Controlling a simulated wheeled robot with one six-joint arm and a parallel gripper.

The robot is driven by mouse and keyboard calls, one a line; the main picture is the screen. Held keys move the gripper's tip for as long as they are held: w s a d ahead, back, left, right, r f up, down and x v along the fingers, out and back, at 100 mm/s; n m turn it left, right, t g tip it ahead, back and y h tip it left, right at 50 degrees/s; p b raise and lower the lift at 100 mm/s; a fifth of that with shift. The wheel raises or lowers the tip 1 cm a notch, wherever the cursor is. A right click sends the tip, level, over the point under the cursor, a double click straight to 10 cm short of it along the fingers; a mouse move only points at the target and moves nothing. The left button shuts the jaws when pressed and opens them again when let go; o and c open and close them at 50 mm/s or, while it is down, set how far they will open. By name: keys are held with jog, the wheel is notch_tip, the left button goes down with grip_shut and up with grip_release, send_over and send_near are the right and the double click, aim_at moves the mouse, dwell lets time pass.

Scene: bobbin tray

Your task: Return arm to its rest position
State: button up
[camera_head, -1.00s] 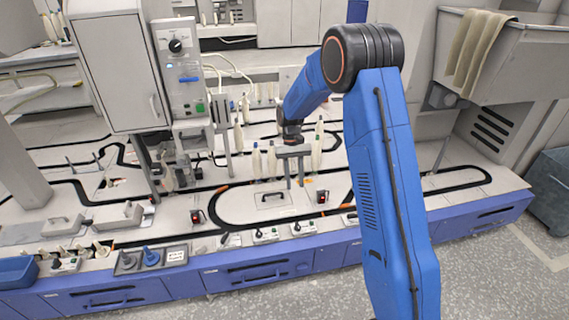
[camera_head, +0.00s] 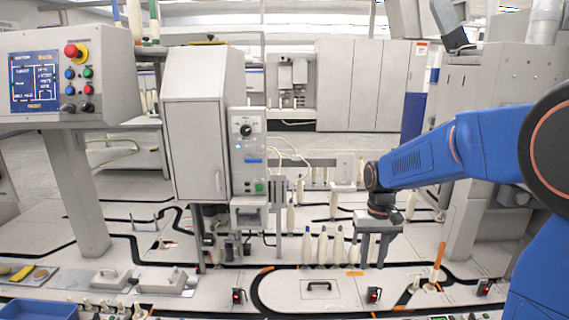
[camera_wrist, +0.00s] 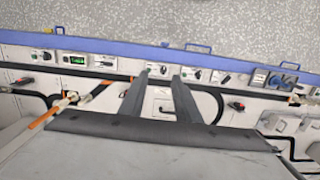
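My gripper (camera_head: 371,264) hangs at the end of my blue arm, pointing down over the machine's white deck. Its two fingers are apart with nothing between them. The wrist view shows the same empty gripper (camera_wrist: 160,76) with a gap through which a deck hatch handle shows. Several cream bobbins (camera_head: 323,246) stand upright just left of the gripper in the head view. I cannot tell whether the gripper is touching any of them.
A grey cabinet (camera_head: 194,135) with a control box (camera_head: 248,160) rises left of the gripper. A control panel (camera_head: 65,78) stands at far left. A blue tray (camera_head: 38,309) sits at lower left. An orange-tipped rod (camera_head: 438,262) stands right of the gripper.

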jog(key=s+d+r+t, duration=0.1)
jog(key=s+r+t, duration=0.2)
jog(key=s, duration=1)
jog(key=s+d+r+t, duration=0.2)
jog(key=s+r, duration=0.1)
jog(key=s, duration=1.1)
jog(key=shift+s+d+t, duration=0.15)
jog(key=shift+d+t, duration=0.15)
jog(key=shift+t, duration=0.1)
